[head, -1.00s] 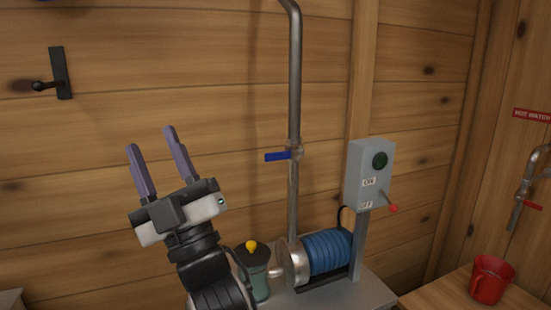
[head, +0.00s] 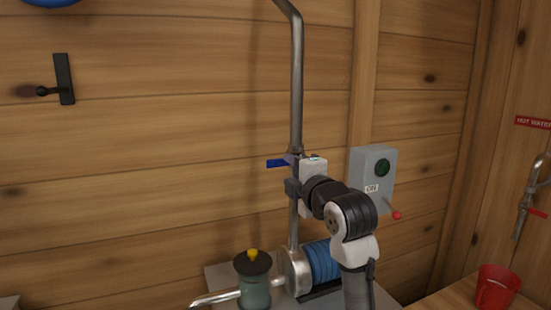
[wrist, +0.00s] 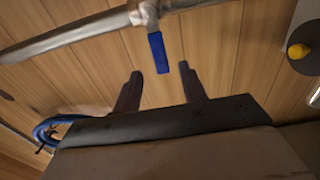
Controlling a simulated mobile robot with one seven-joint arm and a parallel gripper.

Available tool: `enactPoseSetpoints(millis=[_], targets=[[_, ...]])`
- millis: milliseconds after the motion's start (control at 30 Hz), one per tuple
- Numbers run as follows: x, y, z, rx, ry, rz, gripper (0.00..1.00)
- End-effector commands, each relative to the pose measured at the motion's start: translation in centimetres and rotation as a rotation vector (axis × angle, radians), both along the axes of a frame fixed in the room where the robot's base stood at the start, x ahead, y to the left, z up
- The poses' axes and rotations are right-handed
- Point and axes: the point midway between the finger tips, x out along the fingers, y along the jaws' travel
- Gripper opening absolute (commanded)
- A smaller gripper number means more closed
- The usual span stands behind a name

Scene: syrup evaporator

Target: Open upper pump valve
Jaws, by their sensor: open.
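The upper pump valve has a blue lever handle (head: 277,163) on the upright metal pipe (head: 297,80), above the blue pump. In the head view the lever sticks out to the left, crosswise to the pipe. In the wrist view the blue handle (wrist: 158,53) hangs from the valve body and points between my two fingers. My gripper (wrist: 162,88) is open, with one finger on each side of the handle's line and gaps on both sides. In the head view my gripper (head: 291,158) is at the valve, and its fingers partly hide the valve body.
The blue pump (head: 322,262) and a green canister with a yellow knob (head: 253,280) stand below. A grey switch box (head: 373,180) with a red-tipped lever is right of the pipe. A red cup (head: 496,288) is at lower right. The wall to the left is mostly clear.

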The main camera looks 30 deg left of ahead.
Motion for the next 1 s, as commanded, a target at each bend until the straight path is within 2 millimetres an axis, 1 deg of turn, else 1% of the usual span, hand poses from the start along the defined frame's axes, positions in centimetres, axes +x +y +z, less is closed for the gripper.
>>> enactPoseSetpoints(millis=[33, 200, 400, 600, 867, 967, 1000], targets=[[0.7, 1.1, 0.2, -0.001, 0.003, 0.003, 0.42], [3.1, 3.8, 0.3, 0.0, 0.004, 0.003, 0.42], [5.1, 6.1, 0.2, 0.001, 0.002, 0.001, 0.42], [5.9, 7.0, 0.1, 0.001, -0.001, 0.001, 0.42], [5.9, 7.1, 0.0, 0.002, -0.001, 0.0, 0.42], [5.9, 7.1, 0.0, 0.002, -0.001, 0.0, 0.3], [5.9, 7.1, 0.0, 0.002, -0.001, 0.001, 0.25]])
